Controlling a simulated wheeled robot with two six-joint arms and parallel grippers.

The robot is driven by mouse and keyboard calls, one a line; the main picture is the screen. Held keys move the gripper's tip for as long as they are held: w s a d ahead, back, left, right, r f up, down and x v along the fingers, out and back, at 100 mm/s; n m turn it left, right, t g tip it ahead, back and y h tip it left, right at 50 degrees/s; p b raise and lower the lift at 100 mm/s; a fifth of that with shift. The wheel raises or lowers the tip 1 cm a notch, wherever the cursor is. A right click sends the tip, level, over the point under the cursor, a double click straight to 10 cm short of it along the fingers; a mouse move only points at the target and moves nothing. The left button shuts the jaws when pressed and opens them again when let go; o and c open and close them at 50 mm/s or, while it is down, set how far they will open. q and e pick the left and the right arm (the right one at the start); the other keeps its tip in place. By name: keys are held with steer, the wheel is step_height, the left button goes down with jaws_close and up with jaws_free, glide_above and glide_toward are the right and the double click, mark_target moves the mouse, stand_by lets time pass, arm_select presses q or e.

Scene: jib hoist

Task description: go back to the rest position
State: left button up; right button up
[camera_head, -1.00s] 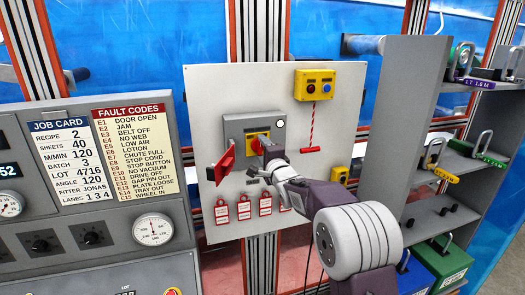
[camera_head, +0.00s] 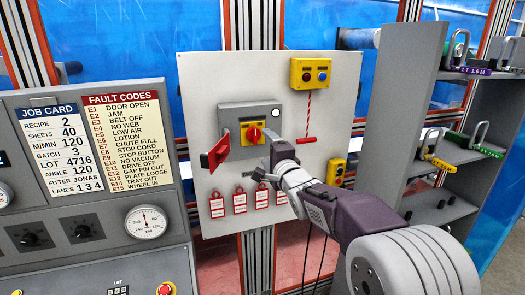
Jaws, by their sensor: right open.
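My right gripper (camera_head: 265,158) is open and seems empty, just below and right of the red rotary switch (camera_head: 254,134). The switch sits on a yellow plate in a grey box on the white panel (camera_head: 330,110). The gripper appears apart from the switch, though the gap in depth is hard to judge. A red flap (camera_head: 215,152) sticks out at the box's left side. My right arm comes in from the lower right. My left gripper is not in view.
Several red tags (camera_head: 240,200) hang below the box. A yellow button box (camera_head: 310,72) with a red pull cord is above right. A grey shelf (camera_head: 410,100) with padlocks stands right, close to my arm. A grey console (camera_head: 95,255) stands left.

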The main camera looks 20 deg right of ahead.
steer(key=shift+s, duration=0.2)
